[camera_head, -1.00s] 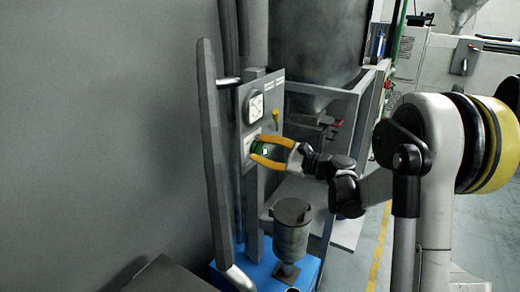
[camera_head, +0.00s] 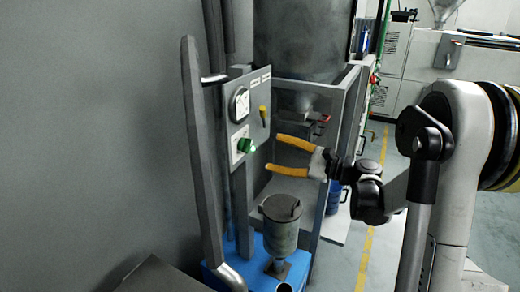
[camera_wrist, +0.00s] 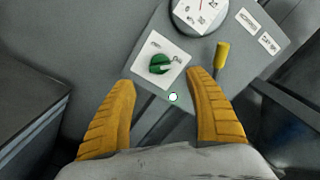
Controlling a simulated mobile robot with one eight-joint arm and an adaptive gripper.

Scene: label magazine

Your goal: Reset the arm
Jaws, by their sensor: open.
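My gripper (camera_head: 292,156) has yellow fingers and is open and empty. In the head view it stands to the right of the control panel (camera_head: 233,98), apart from it. The green knob (camera_head: 246,145) sits on a white plate low on the panel and is clear of the fingers. In the wrist view the fingers (camera_wrist: 160,108) are spread wide, with the green knob (camera_wrist: 160,64) beyond them and a little above their tips. A small white dot lies between the fingers in that view.
A round gauge (camera_head: 240,104) and a yellow lever (camera_head: 263,115) are on the panel. A grey handle bar (camera_head: 196,150) stands left of it. A grey lidded canister (camera_head: 281,225) stands below my gripper on a blue base. Open floor lies to the right.

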